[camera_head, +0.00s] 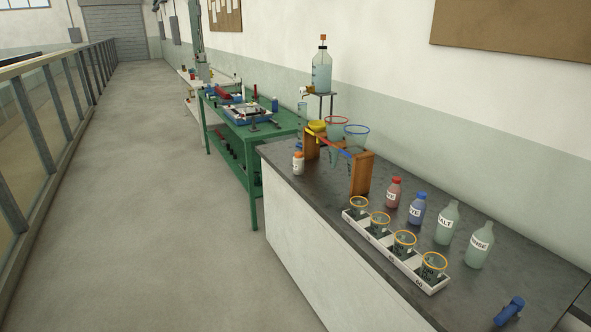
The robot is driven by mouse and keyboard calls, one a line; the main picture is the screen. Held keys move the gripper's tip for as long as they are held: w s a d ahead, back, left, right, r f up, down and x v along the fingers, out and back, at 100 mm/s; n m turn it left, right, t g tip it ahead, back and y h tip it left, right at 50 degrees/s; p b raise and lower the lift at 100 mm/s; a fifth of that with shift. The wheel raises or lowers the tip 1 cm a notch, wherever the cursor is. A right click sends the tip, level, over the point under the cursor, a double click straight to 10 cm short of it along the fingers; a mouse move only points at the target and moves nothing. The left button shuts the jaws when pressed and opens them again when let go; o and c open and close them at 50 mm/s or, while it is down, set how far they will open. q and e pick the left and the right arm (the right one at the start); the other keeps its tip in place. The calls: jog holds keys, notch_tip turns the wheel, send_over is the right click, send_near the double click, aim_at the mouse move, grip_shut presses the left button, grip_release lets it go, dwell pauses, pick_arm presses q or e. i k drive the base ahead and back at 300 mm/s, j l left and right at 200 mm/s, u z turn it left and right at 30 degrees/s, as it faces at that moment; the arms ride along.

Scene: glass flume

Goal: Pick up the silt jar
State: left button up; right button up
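A small whitish jar with an orange lid (298,163) stands upright near the far left end of the dark bench top (325,199), close to its front edge. It has a label too small to read, so I cannot be sure that it is the silt jar. No other jar in view carries a readable silt label. Neither of my grippers is in the head view.
A wooden rack (361,174) with coloured funnels stands right of the jar. A white tray (388,258) holds several orange-rimmed beakers. Capped bottles (417,209) stand behind it. A blue object (508,311) lies near right. The floor aisle (160,200) is clear.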

aim_at(298, 164)
jog(key=i+j+z, duration=0.15)
jog(key=z, duration=0.7)
jog(key=i+j+z, duration=0.2)
jog(key=z, duration=0.15)
jog(key=i+j+z, duration=0.1)
jog(key=j+z, duration=0.2)
jog(key=j, duration=0.15)
jog(key=i+j+z, duration=0.1)
jog(key=j+z, duration=0.55)
jog(key=i+j, duration=0.05)
jog(key=j, duration=0.05)
